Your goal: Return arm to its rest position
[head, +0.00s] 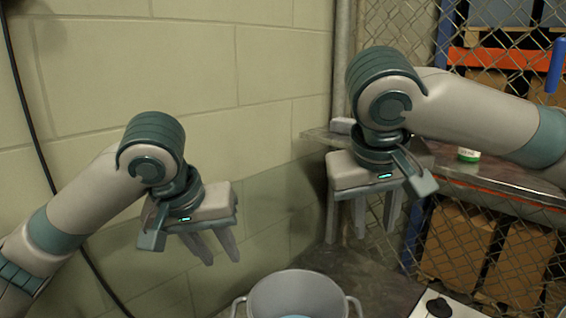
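My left gripper (224,262) hangs at the left of the head view, in front of the block wall, with its fingers pointing down. Its two fingers show a gap with nothing between them. My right gripper (376,236) hangs right of centre, in front of the metal shelf and fence, also pointing down. Its fingers are apart and empty. Both arms are bent at the wrist and held up in the air, clear of the surface below.
A grey two-handled pot (298,292) stands below and between the grippers, cut off by the bottom edge. A white panel with a black knob (438,307) is at the bottom right. Behind are a chain-link fence, cardboard boxes (459,243) and a small white-green container (468,155).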

